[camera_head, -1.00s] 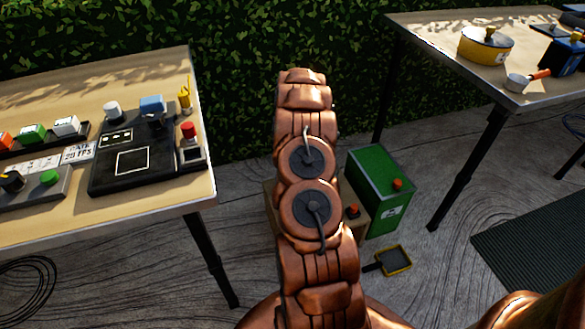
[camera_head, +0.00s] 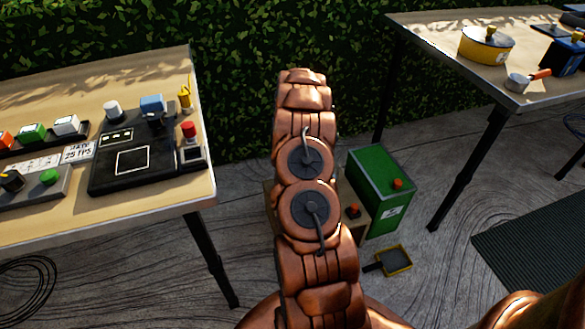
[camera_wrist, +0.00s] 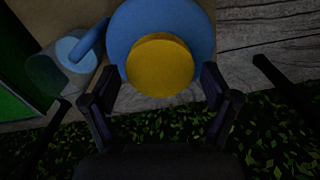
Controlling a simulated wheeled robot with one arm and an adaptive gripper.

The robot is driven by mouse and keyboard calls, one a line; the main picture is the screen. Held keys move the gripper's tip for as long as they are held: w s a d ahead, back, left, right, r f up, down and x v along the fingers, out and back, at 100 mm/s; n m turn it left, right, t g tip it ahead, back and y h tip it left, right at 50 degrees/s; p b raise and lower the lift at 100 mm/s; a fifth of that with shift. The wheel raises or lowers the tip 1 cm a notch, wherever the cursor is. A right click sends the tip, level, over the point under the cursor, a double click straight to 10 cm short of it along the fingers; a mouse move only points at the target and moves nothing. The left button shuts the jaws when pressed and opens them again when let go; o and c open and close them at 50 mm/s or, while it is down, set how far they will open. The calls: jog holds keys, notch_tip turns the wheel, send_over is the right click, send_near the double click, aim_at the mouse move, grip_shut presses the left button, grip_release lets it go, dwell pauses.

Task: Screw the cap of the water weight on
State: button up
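In the wrist view a round yellow cap (camera_wrist: 160,66) sits in front of a wider round blue body (camera_wrist: 133,20), likely the water weight. The cap's seating on the blue body cannot be judged. My gripper (camera_wrist: 161,73) has its two dark fingers spread, one on each side of the cap, with gaps visible at both sides. In the head view my copper arm covers the middle, and neither the gripper nor the yellow cap shows.
In the wrist view a curved blue bar and a pale blue cylinder (camera_wrist: 62,68) lie left of the blue body. In the head view a green box (camera_head: 378,185) stands on the floor right of my arm. Tables stand left (camera_head: 60,222) and right (camera_head: 440,45), before a hedge.

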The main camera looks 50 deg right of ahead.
jog(key=c, duration=0.7)
jog(key=shift+r+m+p, duration=0.1)
jog(key=shift+m+p, duration=1.05)
jog(key=shift+m, duration=0.05)
jog(key=shift+s+m+p, duration=0.1)
jog(key=shift+m+p, duration=0.75)
jog(key=shift+m, duration=0.25)
jog(key=shift+m+p, duration=1)
jog(key=shift+p, duration=0.25)
jog(key=shift+d+m+p, duration=0.1)
jog(key=shift+m+p, duration=1.2)
jog(key=shift+p, duration=0.2)
jog(key=shift+p, duration=0.5)
jog(key=shift+m+p, duration=1.6)
jog(key=shift+p, duration=0.05)
jog(key=shift+m+p, duration=0.5)
jog(key=shift+m, duration=0.2)
jog(key=o, duration=1)
